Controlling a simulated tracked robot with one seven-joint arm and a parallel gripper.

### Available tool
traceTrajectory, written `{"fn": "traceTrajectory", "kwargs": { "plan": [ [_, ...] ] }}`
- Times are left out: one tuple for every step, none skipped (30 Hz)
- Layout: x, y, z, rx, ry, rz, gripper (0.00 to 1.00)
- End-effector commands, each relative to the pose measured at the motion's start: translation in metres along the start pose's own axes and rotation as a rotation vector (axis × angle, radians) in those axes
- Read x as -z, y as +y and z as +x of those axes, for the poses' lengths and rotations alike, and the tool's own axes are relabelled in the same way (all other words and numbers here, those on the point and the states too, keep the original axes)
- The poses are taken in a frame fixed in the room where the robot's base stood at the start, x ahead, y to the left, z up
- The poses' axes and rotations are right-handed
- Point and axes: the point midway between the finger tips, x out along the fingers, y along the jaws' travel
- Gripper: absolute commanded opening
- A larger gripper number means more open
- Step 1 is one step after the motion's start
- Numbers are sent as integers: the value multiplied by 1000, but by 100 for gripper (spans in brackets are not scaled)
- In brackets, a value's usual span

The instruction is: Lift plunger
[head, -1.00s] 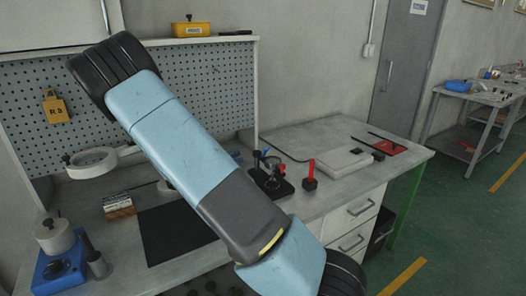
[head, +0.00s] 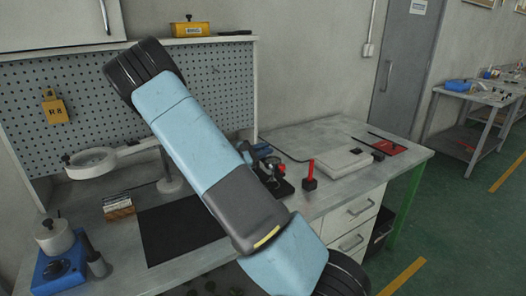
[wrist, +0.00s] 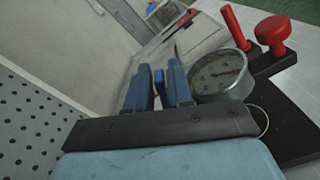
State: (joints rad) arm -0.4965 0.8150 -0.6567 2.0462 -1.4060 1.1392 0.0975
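In the wrist view, my gripper (wrist: 160,72) has two blue fingers pointing away from the camera with a gap between them. A small darker blue part (wrist: 159,84), probably the plunger's cap, shows between the fingers; I cannot tell whether they touch it. The round dial gauge (wrist: 218,74) is just right of the right finger. Its stand has a red knob (wrist: 273,32) and a dark base (wrist: 290,115).
A red-handled tool (head: 310,176) stands right of the gauge stand. A white box (head: 345,163) and red pad (head: 385,146) lie farther right. A dark mat (head: 180,232), ring magnifier (head: 92,161) and blue wax pot unit (head: 62,262) are left. A pegboard (head: 60,135) backs the bench.

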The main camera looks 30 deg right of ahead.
Motion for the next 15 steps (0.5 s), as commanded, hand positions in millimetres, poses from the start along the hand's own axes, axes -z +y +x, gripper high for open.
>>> {"fn": "traceTrajectory", "kwargs": {
  "plan": [
    [0, 0, 3, 0, 0, 0, 21],
    [0, 0, 4, 0, 1, 0, 21],
    [0, 0, 6, -1, 1, 0, 21],
    [0, 0, 6, -1, 1, 0, 21],
    [0, 0, 7, -1, 2, 0, 21],
    [0, 0, 7, -1, 2, 0, 21],
    [0, 0, 7, -1, 2, 0, 21],
    [0, 0, 7, -1, 2, 0, 21],
    [0, 0, 7, -1, 2, 0, 21],
    [0, 0, 7, -1, 2, 0, 21],
    [0, 0, 7, -1, 2, 0, 21],
    [0, 0, 7, -1, 1, 0, 21],
    [0, 0, 7, -1, 1, 0, 19],
    [0, 0, 7, -1, 1, 0, 16],
    [0, 0, 7, -1, 1, 0, 13]
  ]
}}
